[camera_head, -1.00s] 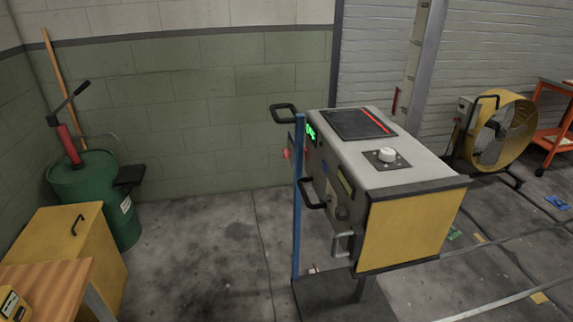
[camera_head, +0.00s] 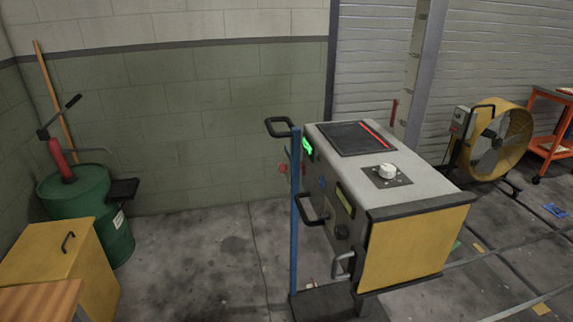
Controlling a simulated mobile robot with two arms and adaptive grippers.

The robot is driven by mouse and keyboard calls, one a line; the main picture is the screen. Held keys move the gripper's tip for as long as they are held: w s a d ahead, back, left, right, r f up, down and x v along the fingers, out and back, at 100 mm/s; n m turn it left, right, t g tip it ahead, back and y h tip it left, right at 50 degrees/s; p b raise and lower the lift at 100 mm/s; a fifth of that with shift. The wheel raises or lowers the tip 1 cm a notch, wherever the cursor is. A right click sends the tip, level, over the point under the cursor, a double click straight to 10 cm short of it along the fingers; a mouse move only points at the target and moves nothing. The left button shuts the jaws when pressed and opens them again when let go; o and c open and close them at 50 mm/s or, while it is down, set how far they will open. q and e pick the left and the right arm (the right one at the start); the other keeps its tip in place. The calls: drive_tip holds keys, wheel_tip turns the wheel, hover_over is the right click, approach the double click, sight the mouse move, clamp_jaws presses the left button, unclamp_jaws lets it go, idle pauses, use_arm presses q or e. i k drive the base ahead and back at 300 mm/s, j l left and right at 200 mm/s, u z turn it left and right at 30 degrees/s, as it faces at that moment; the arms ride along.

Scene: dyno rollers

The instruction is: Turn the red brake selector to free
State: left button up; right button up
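A console cart (camera_head: 420,228) with a yellow end panel stands on a post right of centre. Its grey top carries a white round knob (camera_head: 387,171) on a dark square plate and a dark panel (camera_head: 352,138) with a red line. A small red part (camera_head: 283,168) shows at the far left side of the cart, partly behind a blue upright; I cannot tell if it is the red brake selector. The side facing left, seen at a steep angle, has black handles and a green-lit display (camera_head: 308,147). Neither of my grippers shows.
A green drum (camera_head: 85,205) with a red hand pump and a yellow cabinet (camera_head: 50,255) stand at left, by a wooden surface (camera_head: 40,300). A yellow fan (camera_head: 500,140) and an orange cart (camera_head: 550,140) are at right. Floor between drum and console is clear.

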sight(283, 168)
drive_tip(key=i+j+z, duration=0.35)
drive_tip(key=i+j, duration=0.15)
drive_tip(key=i+j+z, duration=0.2)
drive_tip(key=j, duration=0.2)
drive_tip(key=i+j+z, duration=0.2)
drive_tip(key=j, duration=0.15)
drive_tip(key=i+j+z, duration=0.15)
drive_tip(key=j, duration=0.25)
drive_tip(key=i+j+z, duration=0.2)
drive_tip(key=j, duration=0.2)
drive_tip(key=i+j+z, duration=0.2)
drive_tip(key=j, duration=0.25)
drive_tip(key=k, duration=0.15)
